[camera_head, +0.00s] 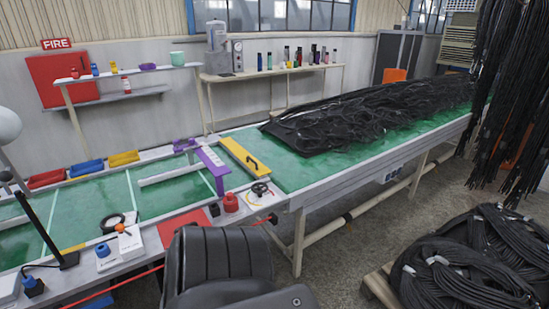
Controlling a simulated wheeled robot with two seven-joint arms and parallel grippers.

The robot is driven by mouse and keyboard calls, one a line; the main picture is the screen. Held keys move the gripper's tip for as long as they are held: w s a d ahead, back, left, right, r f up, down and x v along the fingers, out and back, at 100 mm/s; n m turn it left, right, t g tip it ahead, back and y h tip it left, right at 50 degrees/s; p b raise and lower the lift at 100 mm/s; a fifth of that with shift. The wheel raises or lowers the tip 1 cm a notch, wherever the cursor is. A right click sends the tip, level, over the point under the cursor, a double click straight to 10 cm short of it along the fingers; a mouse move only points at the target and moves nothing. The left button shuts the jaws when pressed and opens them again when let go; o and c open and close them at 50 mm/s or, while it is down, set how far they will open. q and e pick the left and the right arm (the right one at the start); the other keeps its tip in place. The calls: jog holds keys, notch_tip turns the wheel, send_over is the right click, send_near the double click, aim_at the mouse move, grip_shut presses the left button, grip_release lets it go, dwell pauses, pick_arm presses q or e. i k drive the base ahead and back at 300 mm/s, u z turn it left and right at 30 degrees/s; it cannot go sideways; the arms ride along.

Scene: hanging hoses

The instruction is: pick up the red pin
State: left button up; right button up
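I cannot single out a red pin with certainty. A small red cylindrical piece (231,202) stands near the front edge of the green table, beside a black wheel-like knob (260,189). A short red piece (272,218) shows at the table's front edge, to the right of it. Another small red item (75,74) stands on the wall shelf at the back left. Neither of my grippers can be made out in this view.
A bundle of black hoses (370,112) covers the far green table. More hoses hang at the right (510,90) and lie coiled below (465,262). A large dark rounded shape (220,265) blocks the bottom middle. Green surface (95,205) is bare at the left.

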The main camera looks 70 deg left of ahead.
aim_at(229, 196)
jog(key=u, duration=0.25)
jog(key=i, duration=1.45)
jog(key=u, duration=1.75)
jog(key=i, duration=0.95)
jog(key=u, duration=0.9)
